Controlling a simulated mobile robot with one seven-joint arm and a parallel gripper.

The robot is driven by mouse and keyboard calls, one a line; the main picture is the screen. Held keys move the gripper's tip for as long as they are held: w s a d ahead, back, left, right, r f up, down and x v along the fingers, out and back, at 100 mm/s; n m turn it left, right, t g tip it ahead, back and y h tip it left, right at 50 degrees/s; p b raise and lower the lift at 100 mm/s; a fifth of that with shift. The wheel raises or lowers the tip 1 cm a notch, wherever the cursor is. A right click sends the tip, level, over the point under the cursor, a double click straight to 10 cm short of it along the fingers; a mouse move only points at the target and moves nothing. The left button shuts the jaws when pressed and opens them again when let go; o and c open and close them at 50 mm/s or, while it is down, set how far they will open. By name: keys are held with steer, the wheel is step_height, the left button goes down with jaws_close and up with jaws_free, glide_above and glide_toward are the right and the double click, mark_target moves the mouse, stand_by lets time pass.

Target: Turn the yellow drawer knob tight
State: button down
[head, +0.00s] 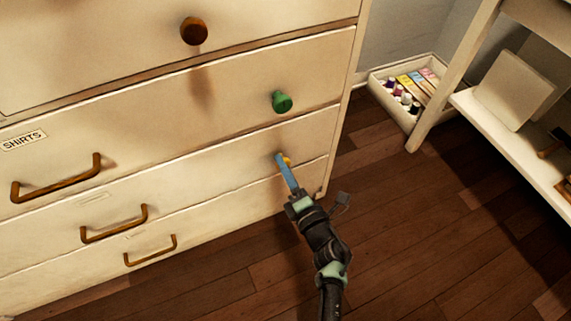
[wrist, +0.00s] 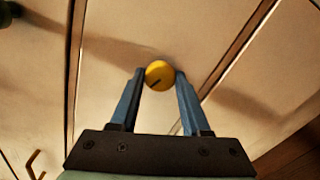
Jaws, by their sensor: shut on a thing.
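The yellow drawer knob (wrist: 158,73) is round with a dark line on its face, and sits on a cream drawer front. The line runs from near the middle toward the lower left in the wrist view. My gripper (wrist: 160,82) has its two blue fingers on either side of the knob, shut on it. In the head view my gripper (head: 281,158) reaches the third drawer from the top, and only a sliver of the yellow knob (head: 287,161) shows beside the fingers. Whether the knob's base is flush with the drawer cannot be seen.
A green knob (head: 282,102) and a brown knob (head: 194,31) sit on the drawers above. Brown handles (head: 115,224) line the left. A tray of bottles (head: 376,83) and a white shelf (head: 500,118) stand at right. The wooden floor (head: 420,230) between is clear.

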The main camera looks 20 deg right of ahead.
steer(key=m+p, duration=0.3)
steer(key=m, duration=1)
steer(key=shift+r+p, duration=0.1)
steer(key=shift+p, duration=0.3)
steer(key=shift+c, duration=1.9)
jaws_free()
steer(key=s+p, duration=0.4)
steer(key=s, duration=0.9)
steer(key=shift+d+p, duration=0.25)
steer(key=shift+p, duration=0.1)
